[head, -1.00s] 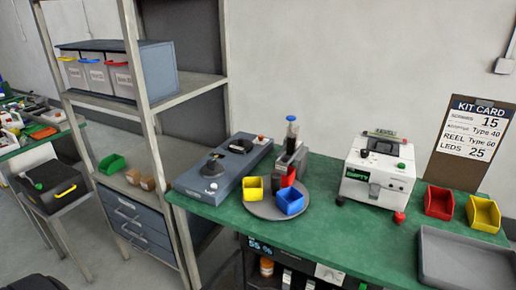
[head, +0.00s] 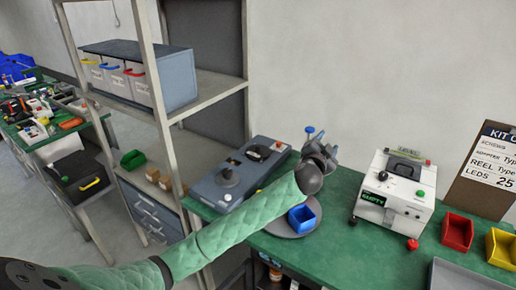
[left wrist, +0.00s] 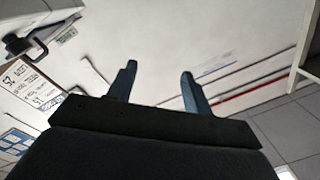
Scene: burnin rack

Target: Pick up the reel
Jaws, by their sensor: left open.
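No reel can be made out for certain. Two dark round parts, a front one (head: 227,175) and a back one (head: 258,152), sit on the blue-grey flat unit (head: 210,190) at the table's left end. I cannot tell whether either is a reel. My left gripper (head: 327,143) is raised above the round grey turntable area, to the right of that unit. In the left wrist view its two dark blue fingers (left wrist: 157,88) are apart with nothing between them. My right gripper is not in view.
A blue bin (head: 303,217) stands on the turntable. A white machine (head: 392,195), red bin (head: 457,231), yellow bin (head: 501,248) and grey tray (head: 470,275) stand to the right on the green table (head: 345,245). The shelf rack (head: 200,95) rises at the left.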

